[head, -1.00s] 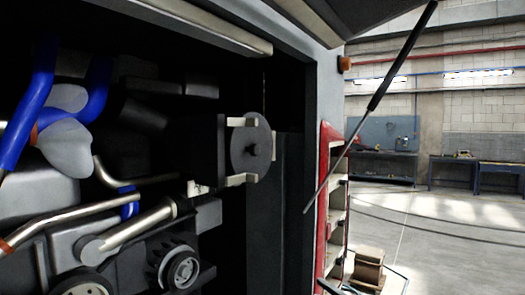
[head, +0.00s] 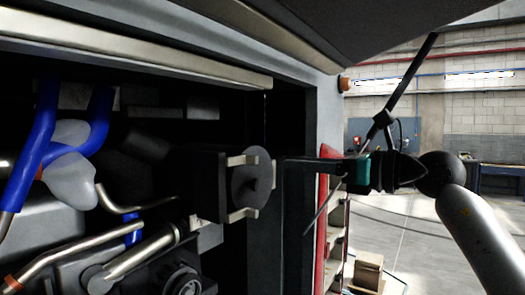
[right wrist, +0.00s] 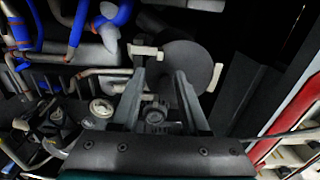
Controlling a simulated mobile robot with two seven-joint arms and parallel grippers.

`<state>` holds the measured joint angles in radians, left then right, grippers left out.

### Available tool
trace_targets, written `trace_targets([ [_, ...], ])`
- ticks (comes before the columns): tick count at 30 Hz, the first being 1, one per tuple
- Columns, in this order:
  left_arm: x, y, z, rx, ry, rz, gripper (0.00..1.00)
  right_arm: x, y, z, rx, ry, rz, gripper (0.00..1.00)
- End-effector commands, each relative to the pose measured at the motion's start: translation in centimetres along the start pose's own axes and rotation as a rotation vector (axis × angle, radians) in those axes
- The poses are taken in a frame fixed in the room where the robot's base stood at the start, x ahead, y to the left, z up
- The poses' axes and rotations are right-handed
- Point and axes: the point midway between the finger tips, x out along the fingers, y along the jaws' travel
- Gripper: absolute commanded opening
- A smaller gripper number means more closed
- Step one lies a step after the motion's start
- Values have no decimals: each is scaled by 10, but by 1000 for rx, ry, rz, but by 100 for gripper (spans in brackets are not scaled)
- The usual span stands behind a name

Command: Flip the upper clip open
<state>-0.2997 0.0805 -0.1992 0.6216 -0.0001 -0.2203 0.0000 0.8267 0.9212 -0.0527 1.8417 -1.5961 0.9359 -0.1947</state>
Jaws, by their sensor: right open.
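A dark round disc (head: 250,184) on a black housing stands at the right of the open engine bay. The pale upper clip (head: 242,160) lies flat across its top edge. A matching lower clip (head: 243,214) sits at its bottom edge. My right gripper (head: 280,160) comes in from the right, its fingertips just right of the disc at about the upper clip's height. In the right wrist view its fingers (right wrist: 159,73) are apart with nothing held, in front of the disc (right wrist: 188,62). Pale pieces show at the disc's edge there; I cannot tell which is the upper clip. My left gripper is not in view.
Blue hoses (head: 45,130) and metal pipes (head: 70,236) fill the bay to the left. A raised dark panel (head: 340,30) hangs above, with a thin strut (head: 408,85) beside my right arm. A red shelf unit (head: 323,235) stands below right.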

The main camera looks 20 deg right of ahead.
Motion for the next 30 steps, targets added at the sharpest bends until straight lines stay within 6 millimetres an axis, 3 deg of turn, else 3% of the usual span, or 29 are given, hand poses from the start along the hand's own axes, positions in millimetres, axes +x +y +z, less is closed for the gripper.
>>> trace_targets([
  [9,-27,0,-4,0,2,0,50,61,0,3,5,-3,2,45],
  [15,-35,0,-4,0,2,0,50,86,0,2,3,-2,1,45],
  [28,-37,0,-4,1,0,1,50,95,0,0,2,0,0,45],
  [30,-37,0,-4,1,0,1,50,95,0,0,2,0,0,38],
])
